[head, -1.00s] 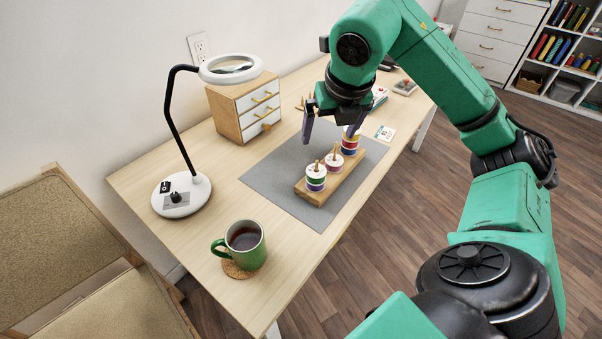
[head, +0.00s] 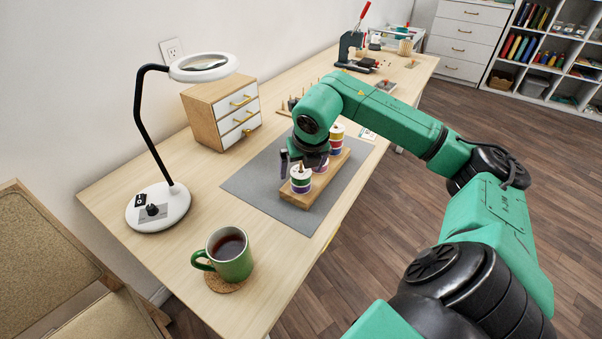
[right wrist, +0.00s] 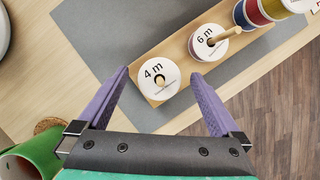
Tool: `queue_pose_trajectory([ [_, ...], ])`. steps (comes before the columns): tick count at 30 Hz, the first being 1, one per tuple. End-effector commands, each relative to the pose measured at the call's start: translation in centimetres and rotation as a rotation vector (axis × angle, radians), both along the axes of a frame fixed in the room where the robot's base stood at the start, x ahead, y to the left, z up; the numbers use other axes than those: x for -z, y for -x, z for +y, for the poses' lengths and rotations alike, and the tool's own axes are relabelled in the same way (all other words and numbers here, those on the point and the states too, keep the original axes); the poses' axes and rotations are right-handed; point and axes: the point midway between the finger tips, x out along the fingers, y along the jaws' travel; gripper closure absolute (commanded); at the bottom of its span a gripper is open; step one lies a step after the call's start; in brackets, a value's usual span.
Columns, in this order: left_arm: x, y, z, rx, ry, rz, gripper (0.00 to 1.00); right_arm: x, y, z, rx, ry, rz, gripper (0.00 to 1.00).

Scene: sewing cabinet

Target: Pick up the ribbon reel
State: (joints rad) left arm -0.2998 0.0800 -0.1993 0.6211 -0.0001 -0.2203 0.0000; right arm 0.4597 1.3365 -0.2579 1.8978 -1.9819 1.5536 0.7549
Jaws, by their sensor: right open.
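Several ribbon reels stand on pegs on a wooden holder on the grey mat. The nearest reel (head: 301,180), marked "4 m" in the right wrist view (right wrist: 158,78), has coloured bands. A reel marked "6 m" (right wrist: 207,42) stands behind it, and another reel (head: 336,138) stands at the far end. My right gripper (head: 300,160) is over the near end of the holder. Its purple fingers (right wrist: 160,85) are open and empty, spread wider than the "4 m" reel, which shows just beyond and between their tips. My left gripper is out of view.
The wooden holder (right wrist: 185,58) lies on the grey mat (head: 248,186). A green mug (head: 234,262) stands on a cork coaster at the table's near end. A magnifier lamp (head: 160,208) and a small drawer box (head: 222,110) are to the left. The table's right edge is close to the holder.

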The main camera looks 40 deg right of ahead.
Motion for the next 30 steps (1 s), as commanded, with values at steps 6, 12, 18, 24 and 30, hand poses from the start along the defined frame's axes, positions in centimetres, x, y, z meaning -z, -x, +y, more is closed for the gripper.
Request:
queue_pose_trajectory([
  [6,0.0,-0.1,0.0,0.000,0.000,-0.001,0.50,0.3,-0.1,0.0,0.000,0.000,0.000,0.00],
  [12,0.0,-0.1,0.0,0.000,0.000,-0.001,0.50,0.3,-0.1,0.0,0.000,0.000,0.000,0.73],
  [18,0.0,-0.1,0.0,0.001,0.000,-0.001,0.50,0.3,-0.1,0.0,0.000,0.000,0.000,0.88],
  [24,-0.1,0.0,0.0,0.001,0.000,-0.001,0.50,-0.5,-0.2,0.0,-0.001,-0.001,-0.003,0.88],
  [30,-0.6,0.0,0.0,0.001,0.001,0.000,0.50,-3.9,-0.2,0.0,0.000,-0.002,-0.006,0.88],
])
